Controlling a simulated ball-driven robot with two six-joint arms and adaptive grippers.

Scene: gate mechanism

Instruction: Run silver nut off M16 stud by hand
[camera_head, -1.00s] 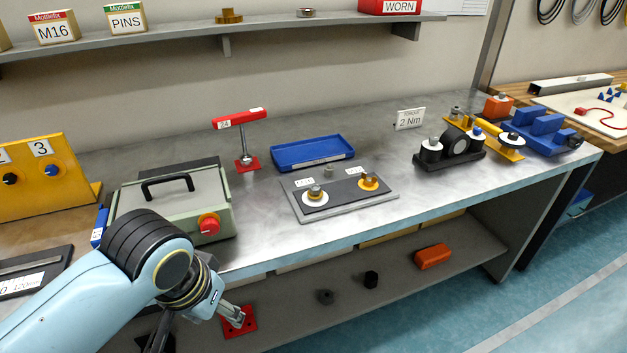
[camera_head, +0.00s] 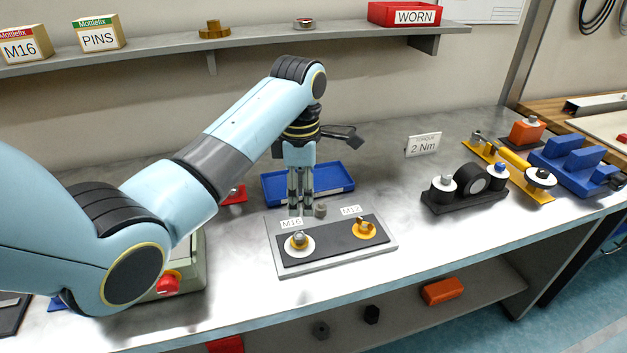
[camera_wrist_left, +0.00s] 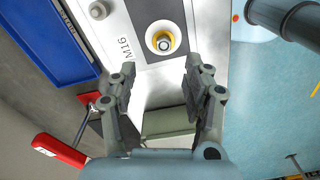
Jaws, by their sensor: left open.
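The M16 stud with its silver nut (camera_head: 298,240) stands on a white and yellow washer at the left of the grey plate (camera_head: 330,265), beside the M16 label. The nut and stud also show in the left wrist view (camera_wrist_left: 163,42), ahead of the fingers. A brass nut (camera_head: 364,228) sits at the plate's other station to the right. My left gripper (camera_head: 300,212) points down behind the M16 station, apart from the nut. In the left wrist view its two fingers (camera_wrist_left: 158,85) are spread with nothing between them. My right gripper is not in view.
A blue tray (camera_head: 335,185) lies behind the plate. A small grey nut (camera_head: 320,210) is at the plate's back edge. A black holder (camera_head: 465,190) and a 2 Nm sign (camera_head: 423,145) stand to the right. The bench between plate and holder is clear.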

